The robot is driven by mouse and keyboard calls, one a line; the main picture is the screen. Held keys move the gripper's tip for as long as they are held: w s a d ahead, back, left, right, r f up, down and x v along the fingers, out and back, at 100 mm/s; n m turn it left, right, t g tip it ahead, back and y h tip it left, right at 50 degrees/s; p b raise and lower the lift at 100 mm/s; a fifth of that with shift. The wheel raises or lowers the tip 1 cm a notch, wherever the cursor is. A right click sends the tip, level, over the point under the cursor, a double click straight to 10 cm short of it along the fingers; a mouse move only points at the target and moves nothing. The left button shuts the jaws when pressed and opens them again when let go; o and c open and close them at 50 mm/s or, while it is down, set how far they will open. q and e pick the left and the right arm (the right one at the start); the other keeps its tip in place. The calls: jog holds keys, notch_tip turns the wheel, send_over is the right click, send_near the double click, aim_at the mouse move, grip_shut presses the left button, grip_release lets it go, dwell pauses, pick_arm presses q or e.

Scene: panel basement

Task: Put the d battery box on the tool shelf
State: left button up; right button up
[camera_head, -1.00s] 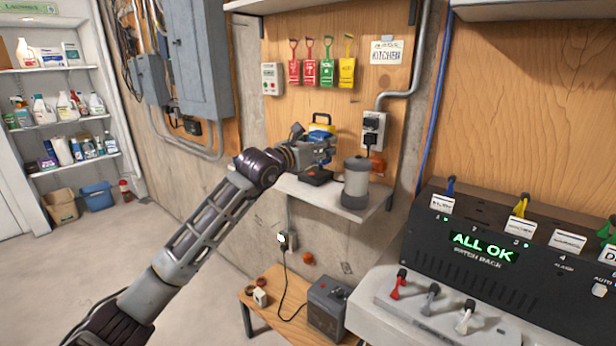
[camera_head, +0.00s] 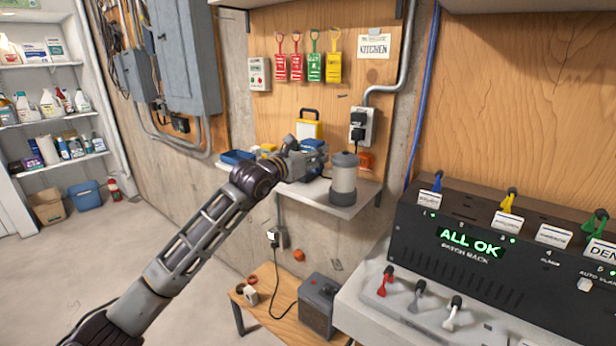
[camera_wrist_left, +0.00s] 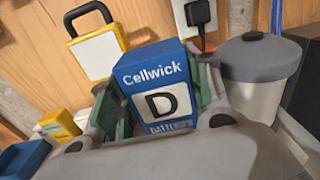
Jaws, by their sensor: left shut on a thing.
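The d battery box is blue with a white "D" label and the word Cellwick; it fills the middle of the left wrist view (camera_wrist_left: 160,85). My left gripper (camera_wrist_left: 158,100) is shut on it, with a green-grey finger at each side. In the head view my left gripper (camera_head: 312,158) is at the small grey wall shelf (camera_head: 345,206), beside the grey canister. The box (camera_head: 315,146) shows there only as a small blue patch. Its underside is hidden, so I cannot tell whether it touches the shelf. My right gripper is not in view.
The grey-lidded canister (camera_head: 343,180) stands right of the gripper. A yellow-and-white lamp (camera_head: 309,130) with a black handle is behind it. A blue tray (camera_head: 237,157) is at the shelf's left. An outlet (camera_head: 361,127) is on the wall. A low wooden bench (camera_head: 262,318) stands below.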

pick_arm(q)
jog(key=shift+f, duration=1.1)
jog(key=shift+f, duration=2.5)
jog(key=shift+f, duration=0.1)
